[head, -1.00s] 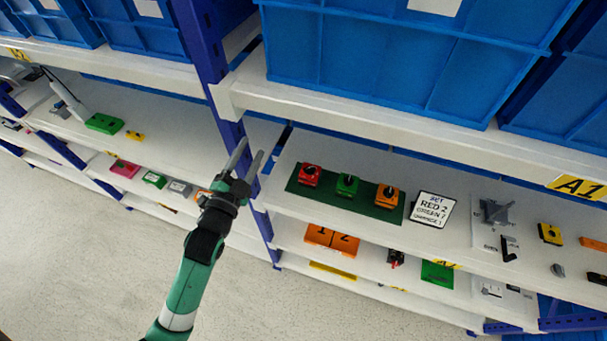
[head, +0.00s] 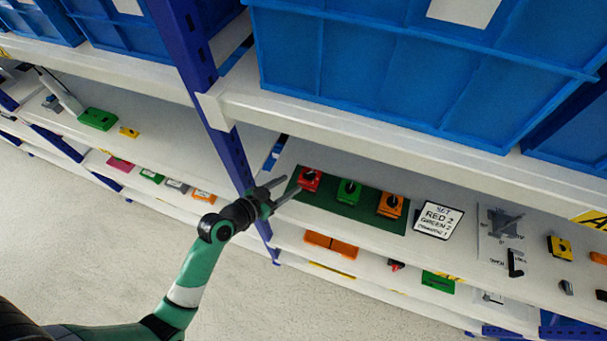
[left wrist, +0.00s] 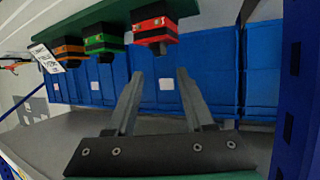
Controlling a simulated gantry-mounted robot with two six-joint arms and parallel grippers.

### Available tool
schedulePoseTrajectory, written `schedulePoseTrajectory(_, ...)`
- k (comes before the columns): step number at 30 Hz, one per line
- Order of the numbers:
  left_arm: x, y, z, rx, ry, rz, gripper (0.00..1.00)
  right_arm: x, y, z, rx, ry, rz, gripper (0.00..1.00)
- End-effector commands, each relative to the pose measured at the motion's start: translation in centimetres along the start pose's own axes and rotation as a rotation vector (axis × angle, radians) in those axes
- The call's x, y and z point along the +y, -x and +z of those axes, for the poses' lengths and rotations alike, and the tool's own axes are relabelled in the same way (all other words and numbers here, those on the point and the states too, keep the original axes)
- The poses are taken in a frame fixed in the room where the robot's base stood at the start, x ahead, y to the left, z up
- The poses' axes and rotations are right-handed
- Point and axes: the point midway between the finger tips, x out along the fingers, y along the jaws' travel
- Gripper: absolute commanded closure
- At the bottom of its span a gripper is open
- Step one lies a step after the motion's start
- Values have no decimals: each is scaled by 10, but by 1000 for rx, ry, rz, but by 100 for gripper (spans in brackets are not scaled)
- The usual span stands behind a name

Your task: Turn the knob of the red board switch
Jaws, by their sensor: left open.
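The red board switch (head: 309,179) with its dark knob sits at the left end of a dark green board (head: 330,208) on the shelf. It also shows in the left wrist view (left wrist: 154,24), just beyond my fingertips, with its knob pointing towards the gap between them. The green switch (head: 348,192) and orange switch (head: 390,204) stand to its right on the same board. My left gripper (head: 284,187) is open and empty, just left of the red switch and apart from it. My right gripper is not in view.
A white sign (head: 437,220) reading "SET RED 2 GREEN 2" and a blurred third line stands right of the board. A blue upright post (head: 229,157) is close to my left gripper. An upper shelf edge (head: 400,141) with blue bins (head: 400,80) overhangs the board.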

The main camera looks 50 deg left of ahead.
Motion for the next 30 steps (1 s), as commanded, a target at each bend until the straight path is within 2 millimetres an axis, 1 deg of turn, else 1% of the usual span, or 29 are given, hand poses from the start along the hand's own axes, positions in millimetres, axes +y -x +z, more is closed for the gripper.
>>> schedulePoseTrajectory(1,1,-13,0,-1,-1,3,47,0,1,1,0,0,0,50)
schedulePoseTrajectory(3,0,-29,0,1,-1,2,47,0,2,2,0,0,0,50)
schedulePoseTrajectory(6,0,-50,0,1,-2,1,47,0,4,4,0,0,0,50)
schedulePoseTrajectory(9,0,-65,1,0,-2,0,47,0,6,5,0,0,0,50)
schedulePoseTrajectory(13,0,-75,0,0,-2,0,47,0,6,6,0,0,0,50)
schedulePoseTrajectory(20,0,-76,0,1,-1,-1,47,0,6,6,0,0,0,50)
schedulePoseTrajectory(21,0,-76,0,1,-1,-1,49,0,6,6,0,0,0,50)
schedulePoseTrajectory(23,0,-76,0,1,-1,-1,60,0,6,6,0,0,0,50)
schedulePoseTrajectory(27,0,-76,0,1,-1,-1,85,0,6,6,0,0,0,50)
schedulePoseTrajectory(30,0,-76,0,1,-1,-1,100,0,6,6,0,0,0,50)
